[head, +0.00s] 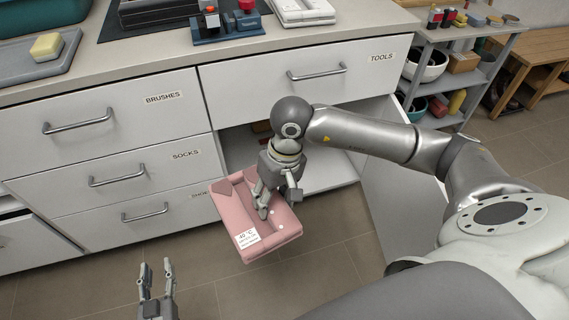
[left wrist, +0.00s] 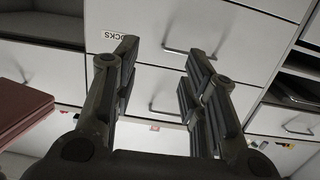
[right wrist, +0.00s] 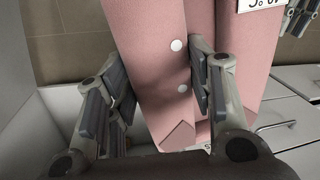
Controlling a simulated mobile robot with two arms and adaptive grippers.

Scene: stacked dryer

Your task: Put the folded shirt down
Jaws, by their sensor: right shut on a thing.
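The folded shirt (head: 247,229) is pink with white buttons and a white care label. It is in the air in front of the open cupboard and the drawer fronts. My right gripper (head: 268,200) is shut on the shirt; in the right wrist view its fingers (right wrist: 160,90) sit on either side of a folded pink part with buttons. My left gripper (head: 156,282) is open and empty, low at the bottom of the head view, apart from the shirt. In the left wrist view its fingers (left wrist: 158,85) are spread, and the shirt's edge (left wrist: 22,105) shows at left.
Above are the drawers labelled BRUSHES (head: 110,115), SOCKS (head: 115,172) and TOOLS (head: 300,80). An open cupboard (head: 322,172) with its door swung out is behind my right arm. A grey shelf cart (head: 470,75) stands at right. The counter (head: 165,52) holds a tray with a sponge. Floor below is clear.

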